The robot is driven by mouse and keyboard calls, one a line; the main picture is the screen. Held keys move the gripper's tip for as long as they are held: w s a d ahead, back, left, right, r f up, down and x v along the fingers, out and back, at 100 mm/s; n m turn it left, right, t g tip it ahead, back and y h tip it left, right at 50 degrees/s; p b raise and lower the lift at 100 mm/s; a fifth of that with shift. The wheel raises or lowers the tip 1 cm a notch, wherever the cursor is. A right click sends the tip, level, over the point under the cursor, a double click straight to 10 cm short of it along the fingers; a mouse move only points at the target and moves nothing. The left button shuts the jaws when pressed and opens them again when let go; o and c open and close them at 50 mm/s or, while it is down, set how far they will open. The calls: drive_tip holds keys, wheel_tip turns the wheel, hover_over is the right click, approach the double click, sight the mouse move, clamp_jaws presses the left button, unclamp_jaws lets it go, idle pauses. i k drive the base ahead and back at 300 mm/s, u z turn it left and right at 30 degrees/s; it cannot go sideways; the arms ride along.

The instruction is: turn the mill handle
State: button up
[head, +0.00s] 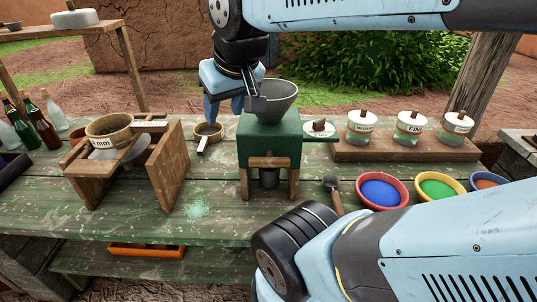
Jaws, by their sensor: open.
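The mill (268,148) is a dark green box on wooden legs with a grey metal hopper (273,101) on top. It stands upright on the middle of the green bench. A thin dark bar sticks out from its right side, near a pale disc with a small brown knob (319,125); I cannot tell for sure whether this is the handle. My gripper (225,110) points down, left of the hopper and apart from the disc. It is open, with nothing seen between its fingers. The mill's far side is hidden.
A small round pan (207,130) sits below my gripper. A wooden stand with a sieve (108,126) is to the left. Lidded jars (410,127) stand on a board at right, with colored powder bowls (381,191) and a scoop (333,192) before them.

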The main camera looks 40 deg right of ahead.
sight(270, 161)
drive_tip(key=z, duration=0.25)
drive_tip(key=k, duration=2.1)
drive_tip(key=u, duration=0.7)
drive_tip(key=i, duration=1)
drive_tip(key=z, duration=0.05)
